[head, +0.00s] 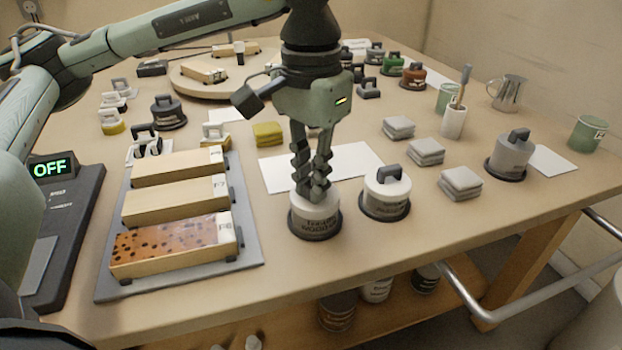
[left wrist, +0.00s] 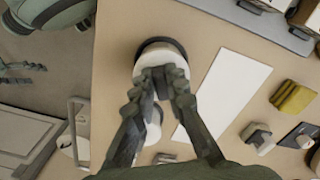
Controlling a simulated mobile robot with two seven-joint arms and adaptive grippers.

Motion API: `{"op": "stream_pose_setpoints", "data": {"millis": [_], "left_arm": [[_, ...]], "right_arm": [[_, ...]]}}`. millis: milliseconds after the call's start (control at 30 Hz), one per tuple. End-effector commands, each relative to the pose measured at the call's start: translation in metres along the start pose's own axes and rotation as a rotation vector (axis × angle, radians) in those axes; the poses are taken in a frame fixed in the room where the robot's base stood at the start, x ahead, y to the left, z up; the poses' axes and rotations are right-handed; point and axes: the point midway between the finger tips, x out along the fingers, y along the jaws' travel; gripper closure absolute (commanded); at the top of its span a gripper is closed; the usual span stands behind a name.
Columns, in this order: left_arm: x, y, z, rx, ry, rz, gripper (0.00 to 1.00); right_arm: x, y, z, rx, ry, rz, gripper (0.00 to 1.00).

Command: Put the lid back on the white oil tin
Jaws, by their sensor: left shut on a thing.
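A white tin (head: 315,220) with dark lettering stands in a dark round base near the front middle of the bench. My left gripper (head: 314,190) points straight down over it, its fingers closed at the tin's top; what they grip, seemingly the lid's handle, is hidden between them. The lid appears level on the tin, but its seating cannot be made out. In the left wrist view, the fingertips (left wrist: 160,78) close over the white tin top (left wrist: 158,54). A second white tin (head: 386,194) with a dark handle on its lid stands just to the right.
A grey tray (head: 255,258) with wooden blocks lies to the left. A white sheet (head: 350,160) lies behind the tins. Stacked grey pads (head: 460,182) and a grey tin (head: 512,155) are to the right. The bench's front edge is close to the tins.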

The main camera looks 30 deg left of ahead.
Motion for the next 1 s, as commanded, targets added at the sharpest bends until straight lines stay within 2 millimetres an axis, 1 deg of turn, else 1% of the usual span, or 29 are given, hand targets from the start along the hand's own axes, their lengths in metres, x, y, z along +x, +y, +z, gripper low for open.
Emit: {"op": "stream_pose_setpoints", "data": {"millis": [467,1000], "left_arm": [[-0.0001,0.0001,-0.0001,0.0,0.0,0.0,1.0],[0.003,0.0,-0.0001,0.0,0.0,0.0,1.0]], "right_arm": [[0.0004,-0.0001,0.0003,0.0,0.0,0.0,0.37],[0.0072,-0.0015,0.0042,0.0,0.0,0.0,0.37]]}}
